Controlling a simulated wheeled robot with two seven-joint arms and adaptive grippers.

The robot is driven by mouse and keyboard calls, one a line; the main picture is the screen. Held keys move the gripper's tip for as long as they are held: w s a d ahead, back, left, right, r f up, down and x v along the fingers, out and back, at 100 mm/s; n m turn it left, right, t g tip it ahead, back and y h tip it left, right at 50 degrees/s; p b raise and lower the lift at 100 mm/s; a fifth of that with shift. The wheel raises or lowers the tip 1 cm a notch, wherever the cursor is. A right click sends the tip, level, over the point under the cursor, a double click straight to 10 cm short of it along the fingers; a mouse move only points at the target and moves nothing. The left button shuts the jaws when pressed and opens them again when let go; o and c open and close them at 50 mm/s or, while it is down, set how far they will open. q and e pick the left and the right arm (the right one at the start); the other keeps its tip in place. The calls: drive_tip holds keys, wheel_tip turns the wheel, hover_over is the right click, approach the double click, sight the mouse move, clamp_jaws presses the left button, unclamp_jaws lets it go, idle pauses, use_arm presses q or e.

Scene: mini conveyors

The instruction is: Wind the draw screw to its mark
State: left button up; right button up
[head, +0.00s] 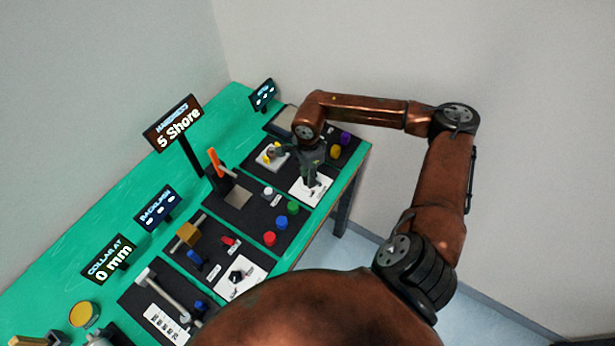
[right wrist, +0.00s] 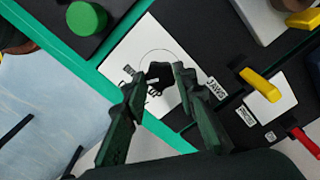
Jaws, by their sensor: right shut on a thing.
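My right gripper (head: 312,180) is over the white card at the far right station of the bench. In the right wrist view the gripper (right wrist: 166,72) is shut on a black lobed knob (right wrist: 159,84), a finger on each side. The knob stands on a white card (right wrist: 143,54) with a thin circle and dark print, partly hidden by the fingers. A label beside it reads JAWS. I cannot tell from the pictures whether this knob is the draw screw. My left gripper is not in view.
A second black knob (head: 240,276) sits nearer on its own card. Displays read 5 Shore (head: 178,125) and collar at 0 mm (head: 110,261). A yellow lever (right wrist: 260,85) is close on the right in the wrist view.

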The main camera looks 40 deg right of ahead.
idle(0.3)
drive_tip(key=o, duration=1.2)
drive_tip(key=shift+c, duration=0.2)
wheel_tip(320, 180, up, 12)
